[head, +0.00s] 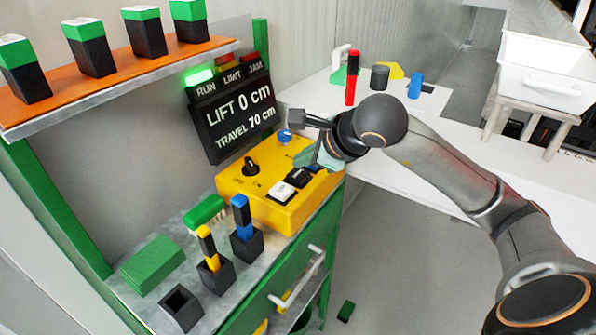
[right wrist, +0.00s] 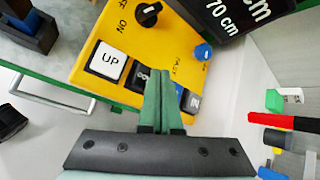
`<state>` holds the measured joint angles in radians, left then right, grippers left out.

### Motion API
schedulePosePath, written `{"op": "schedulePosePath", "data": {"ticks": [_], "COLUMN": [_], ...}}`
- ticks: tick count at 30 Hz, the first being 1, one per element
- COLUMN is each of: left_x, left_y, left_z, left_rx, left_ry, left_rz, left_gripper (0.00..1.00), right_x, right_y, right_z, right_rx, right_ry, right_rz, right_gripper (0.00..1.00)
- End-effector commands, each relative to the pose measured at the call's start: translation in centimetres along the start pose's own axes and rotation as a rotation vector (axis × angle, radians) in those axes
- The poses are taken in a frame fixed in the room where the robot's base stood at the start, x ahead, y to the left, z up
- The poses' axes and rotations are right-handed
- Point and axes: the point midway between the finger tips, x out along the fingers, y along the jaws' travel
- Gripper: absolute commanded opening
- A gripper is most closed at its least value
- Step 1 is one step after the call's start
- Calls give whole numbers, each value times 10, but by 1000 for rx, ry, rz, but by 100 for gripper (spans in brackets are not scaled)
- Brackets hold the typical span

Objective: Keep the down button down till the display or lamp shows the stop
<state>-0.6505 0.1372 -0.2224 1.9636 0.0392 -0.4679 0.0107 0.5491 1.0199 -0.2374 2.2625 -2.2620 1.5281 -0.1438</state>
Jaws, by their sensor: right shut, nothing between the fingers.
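The yellow control box (head: 262,208) stands on the bench. It bears a white UP button (right wrist: 107,62), and right beside it a black button (right wrist: 136,82) partly hidden by my fingers. Its label is not readable, so I cannot tell that it is the down button. My right gripper (right wrist: 162,78) is shut and empty, its green fingertips over the box by the black button; contact or pressing cannot be told. In the head view the gripper (head: 312,157) is over the box's right part. The display (head: 237,112) reads LIFT 0 cm, TRAVEL 70 cm. The green RUN lamp (head: 200,76) is lit; the LIMIT lamp (head: 231,66) looks dark. My left gripper is out of view.
A black ON/OFF knob (right wrist: 148,13) and a blue knob (right wrist: 203,52) are also on the box. Black holders with blue (head: 241,215) and yellow (head: 207,245) handles and a green brush (head: 204,212) stand left of it. A white table (head: 400,150) lies behind my right arm.

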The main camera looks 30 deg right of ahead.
Motion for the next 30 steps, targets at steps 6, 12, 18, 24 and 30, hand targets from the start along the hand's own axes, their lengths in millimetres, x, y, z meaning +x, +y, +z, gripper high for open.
{"op": "schedulePosePath", "data": {"ticks": [6, 12, 18, 24, 30], "left_x": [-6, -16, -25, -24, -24], "left_y": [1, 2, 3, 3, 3], "left_z": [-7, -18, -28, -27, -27], "left_rx": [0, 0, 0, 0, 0], "left_ry": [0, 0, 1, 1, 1], "left_rz": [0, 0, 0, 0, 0], "left_gripper": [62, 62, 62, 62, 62], "right_x": [-8, -23, -35, -35, -35], "right_y": [-6, -17, -26, -26, -26], "right_z": [6, 16, 25, 25, 25], "right_rx": [0, 0, 0, 0, 0], "right_ry": [-1, -1, 0, 0, 0], "right_rz": [-2, -2, -2, 0, -1], "right_gripper": [0, 0, 0, 0, 0]}}
